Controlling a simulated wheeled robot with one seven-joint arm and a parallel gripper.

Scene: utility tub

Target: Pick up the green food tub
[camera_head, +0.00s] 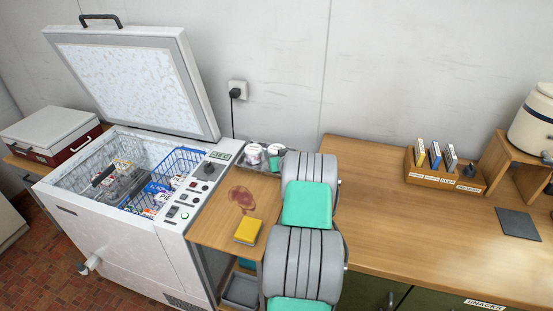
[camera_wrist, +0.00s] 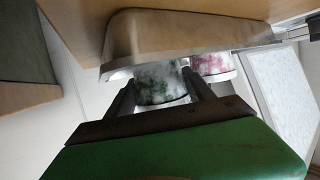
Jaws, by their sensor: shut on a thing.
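The green food tub (camera_wrist: 162,84) is a frosty, round tub with green marks, seen in the wrist view between my two fingers. My gripper (camera_wrist: 158,92) is shut on it, one finger on each side. Part of the tub is hidden behind the wall of a metal tray (camera_wrist: 118,72), so I cannot tell whether it is clear of the tray floor. A frosted tub with red marks (camera_wrist: 212,64) is close beside it. In the head view, the tray (camera_head: 243,163) stands behind the small wooden side surface, and my arm hides part of that area.
An open chest freezer (camera_head: 120,220) with a blue basket (camera_head: 180,160) is at the left. A yellow sponge-like block (camera_head: 248,230) and a reddish stain (camera_head: 241,198) are on the wooden surface. A holder with labels (camera_head: 443,180) stands on the right counter, which has much clear room.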

